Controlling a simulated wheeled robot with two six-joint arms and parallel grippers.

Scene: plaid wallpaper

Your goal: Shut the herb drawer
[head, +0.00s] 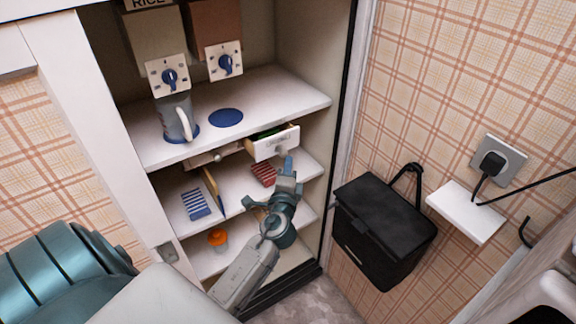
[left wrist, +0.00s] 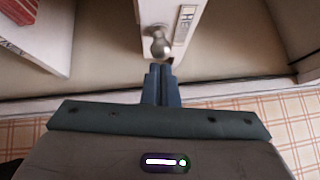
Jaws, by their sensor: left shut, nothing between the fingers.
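The herb drawer (head: 262,149) hangs under the middle shelf of the cupboard and is pulled out, with green contents showing inside. Its white front carries a round metal knob; in the left wrist view the drawer front (left wrist: 178,10) shows with the knob (left wrist: 160,45) and a partly readable label. My left gripper (head: 289,160) is shut and empty, just in front of the drawer front near its right part. In the left wrist view the closed fingertips (left wrist: 162,72) are close to the knob; I cannot tell whether they touch. My right gripper is not in view.
A second drawer (head: 214,156) sits left of it, looking closed. A mug (head: 176,118) stands on the shelf (head: 285,100) above, under dispensers. Lower shelves hold a blue striped item (head: 195,205), a red item (head: 263,174) and an orange-topped jar (head: 218,239). A black bag (head: 385,225) hangs right.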

